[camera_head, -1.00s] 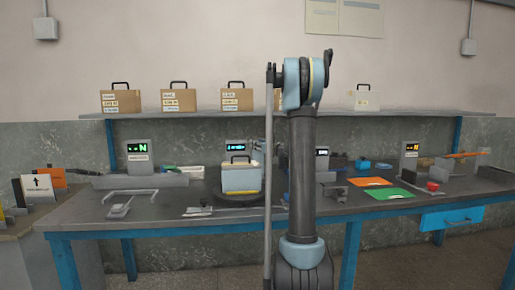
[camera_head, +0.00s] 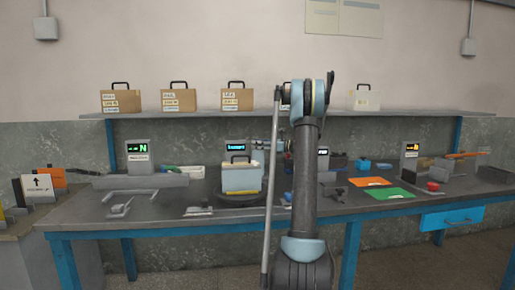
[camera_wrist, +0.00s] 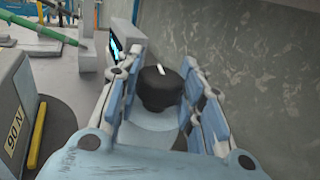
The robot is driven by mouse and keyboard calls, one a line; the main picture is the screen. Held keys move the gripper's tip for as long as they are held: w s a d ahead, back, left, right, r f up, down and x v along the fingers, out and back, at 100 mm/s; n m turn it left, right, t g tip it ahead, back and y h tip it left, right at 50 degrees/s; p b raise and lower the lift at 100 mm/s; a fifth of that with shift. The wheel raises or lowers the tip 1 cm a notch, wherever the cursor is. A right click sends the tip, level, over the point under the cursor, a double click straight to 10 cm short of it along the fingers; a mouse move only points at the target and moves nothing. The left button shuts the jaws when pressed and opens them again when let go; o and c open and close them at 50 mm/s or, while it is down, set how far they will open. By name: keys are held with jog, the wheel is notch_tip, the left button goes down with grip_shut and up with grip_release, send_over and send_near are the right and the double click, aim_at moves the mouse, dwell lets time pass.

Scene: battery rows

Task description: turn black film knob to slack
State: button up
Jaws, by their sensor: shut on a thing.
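The black film knob (camera_wrist: 160,90) is a round dark knob with a short white mark on its top, near its far edge. It sits on a pale blue-grey round base in the wrist view. My gripper (camera_wrist: 161,68) is shut on the knob, with one jointed finger on each side. In the head view my gripper (camera_head: 272,146) is small, beside the middle display (camera_head: 237,146), and the knob cannot be made out there. That display is lit with cyan text too small to read surely.
A pale battery case (camera_head: 240,180) stands on a dark round turntable (camera_head: 238,201) left of my gripper; the wrist view shows a yellow label (camera_wrist: 16,133) on it. A grey wall (camera_wrist: 250,60) is close on the right. Orange (camera_head: 370,182) and green sheets (camera_head: 392,193) lie right.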

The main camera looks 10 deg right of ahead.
jog(key=shift+d, duration=0.1)
dwell(0.4)
jog(key=o, duration=1.1)
jog(key=shift+r, duration=0.1)
notch_tip(320, 180, up, 10)
jog(key=shift+w+f, duration=0.1)
